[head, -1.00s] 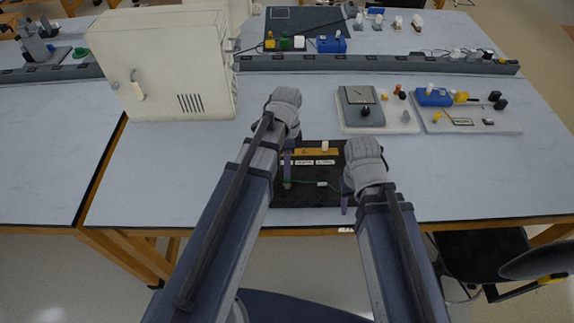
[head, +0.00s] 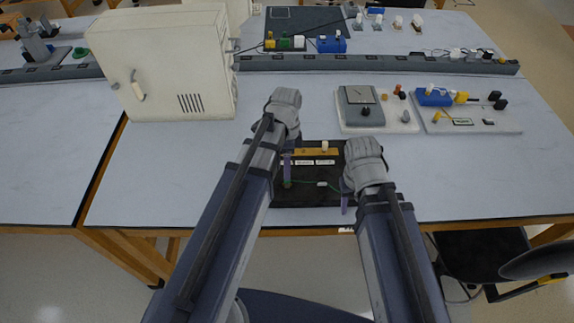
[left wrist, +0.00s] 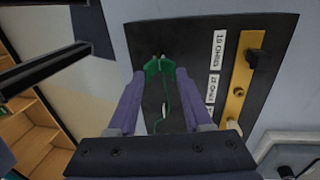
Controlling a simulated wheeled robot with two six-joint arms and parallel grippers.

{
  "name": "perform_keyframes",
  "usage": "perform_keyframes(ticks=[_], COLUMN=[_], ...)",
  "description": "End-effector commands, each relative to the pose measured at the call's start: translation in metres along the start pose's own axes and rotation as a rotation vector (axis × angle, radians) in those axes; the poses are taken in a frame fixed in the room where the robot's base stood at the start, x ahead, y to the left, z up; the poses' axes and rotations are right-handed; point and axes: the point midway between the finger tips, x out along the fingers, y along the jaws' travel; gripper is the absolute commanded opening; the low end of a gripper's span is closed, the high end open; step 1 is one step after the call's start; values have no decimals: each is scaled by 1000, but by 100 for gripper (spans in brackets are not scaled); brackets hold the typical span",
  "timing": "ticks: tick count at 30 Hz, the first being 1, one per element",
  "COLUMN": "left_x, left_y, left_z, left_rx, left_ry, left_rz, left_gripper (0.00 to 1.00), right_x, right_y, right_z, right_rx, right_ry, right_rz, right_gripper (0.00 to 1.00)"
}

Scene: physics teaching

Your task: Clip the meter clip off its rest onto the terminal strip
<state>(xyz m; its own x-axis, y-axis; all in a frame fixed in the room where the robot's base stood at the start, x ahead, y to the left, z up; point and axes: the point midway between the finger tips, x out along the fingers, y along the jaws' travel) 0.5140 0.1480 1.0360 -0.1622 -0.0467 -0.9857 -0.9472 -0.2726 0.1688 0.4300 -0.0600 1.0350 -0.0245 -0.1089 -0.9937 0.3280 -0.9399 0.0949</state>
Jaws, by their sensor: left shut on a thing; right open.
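The green meter clip (left wrist: 160,68) is between the fingertips of my left gripper (left wrist: 160,75), which is shut on it at a small peg, its rest, on the black board (left wrist: 145,35). I cannot tell whether the clip still touches the peg. In the head view the left gripper (head: 287,182) is low over the board's left part. The brass terminal strip (head: 305,152) lies along the board's far side, beside white ohm labels; it also shows in the left wrist view (left wrist: 238,95). My right gripper (head: 345,203) is open and empty at the board's right edge.
A thin green lead (head: 305,183) crosses the board with a white piece on it. A black knob (left wrist: 257,60) and a white knob (head: 325,146) stand on the strip. A meter board (head: 378,122) is at right, a cream cabinet (head: 165,70) at left.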

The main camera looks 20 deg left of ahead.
Motion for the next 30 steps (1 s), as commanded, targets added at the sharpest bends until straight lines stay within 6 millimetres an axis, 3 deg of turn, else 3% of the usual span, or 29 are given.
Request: perform_keyframes(ticks=[9, 10, 19, 30], left_x=[1, 1, 1, -2], left_y=[5, 5, 5, 5], left_z=[0, 0, 0, 0], left_rx=[0, 0, 0, 0], left_ry=[0, 0, 0, 0], left_rz=[-74, -73, -73, -73], left_gripper=[41, 51, 85, 85], right_x=[-2, -2, -2, -5], right_y=[0, 0, 0, 0], right_z=[0, 0, 0, 0], right_rx=[0, 0, 0, 0], right_ry=[0, 0, 0, 0], right_rz=[0, 0, 0, 0], right_gripper=[50, 50, 50, 50])
